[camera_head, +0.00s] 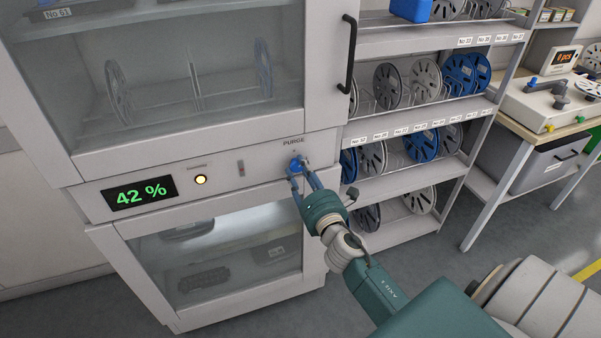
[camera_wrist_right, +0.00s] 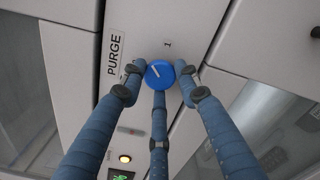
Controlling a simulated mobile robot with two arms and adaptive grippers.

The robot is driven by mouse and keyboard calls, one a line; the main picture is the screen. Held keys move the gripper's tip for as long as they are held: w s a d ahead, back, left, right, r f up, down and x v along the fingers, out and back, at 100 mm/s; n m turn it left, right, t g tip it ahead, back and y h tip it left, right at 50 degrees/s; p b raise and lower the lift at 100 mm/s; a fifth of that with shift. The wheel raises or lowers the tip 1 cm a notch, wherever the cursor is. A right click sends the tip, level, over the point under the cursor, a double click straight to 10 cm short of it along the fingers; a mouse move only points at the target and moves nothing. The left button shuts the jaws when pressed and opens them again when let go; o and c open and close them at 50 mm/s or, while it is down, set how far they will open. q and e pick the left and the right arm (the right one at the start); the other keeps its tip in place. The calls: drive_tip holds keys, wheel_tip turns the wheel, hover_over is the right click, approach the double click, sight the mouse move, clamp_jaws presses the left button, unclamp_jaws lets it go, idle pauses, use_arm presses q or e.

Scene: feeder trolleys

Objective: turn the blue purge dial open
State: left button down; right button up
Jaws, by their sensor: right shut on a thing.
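The blue purge dial (camera_head: 296,164) sits on the cabinet's front panel under the word PURGE. My left gripper is not in view.
The cabinet panel (camera_head: 236,184) also has a green 42 % display (camera_head: 140,193) and a lit yellow lamp (camera_head: 200,179). A glass door with a black handle (camera_head: 348,55) is above. A reel rack (camera_head: 420,108) stands right, then a bench (camera_head: 540,122).

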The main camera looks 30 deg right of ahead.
drive_tip(key=m, duration=0.4)
drive_tip(key=shift+m, duration=0.3)
drive_tip(key=m, duration=0.4)
drive_tip(key=shift+m, duration=0.4)
drive_tip(key=o, duration=1.1)
drive_tip(key=v, duration=1.2)
drive_tip(key=shift+f, duration=0.1)
